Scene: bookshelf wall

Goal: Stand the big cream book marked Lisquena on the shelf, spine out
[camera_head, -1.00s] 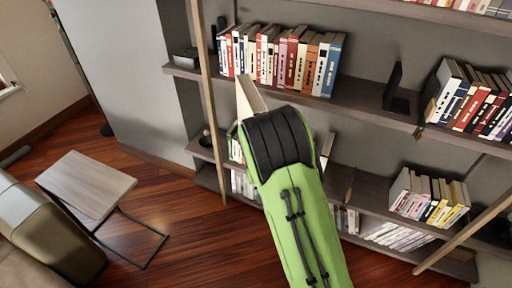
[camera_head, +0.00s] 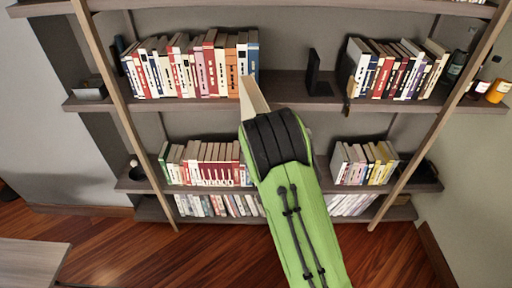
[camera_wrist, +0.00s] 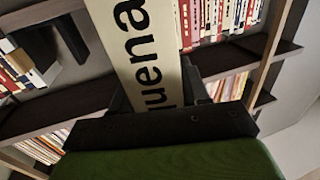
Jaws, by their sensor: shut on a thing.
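The big cream book (camera_head: 254,98) is held up at the end of my arm, in front of the bookshelf, tilted in the head view. In the wrist view the book (camera_wrist: 147,45) shows black letters "uena" running along its face; the rest of the title is out of frame. My gripper (camera_wrist: 158,108) is shut on the book, its dark fingers at both sides; in the head view my arm hides it. The upper shelf (camera_head: 284,88) has a bare stretch between a blue book and a black bookend.
A row of books (camera_head: 190,68) stands left of the bare stretch. The black bookend (camera_head: 317,76) and more books (camera_head: 397,70) stand to its right. Slanted wooden posts (camera_head: 118,110) cross the shelf fronts. A small table (camera_head: 30,258) is at lower left.

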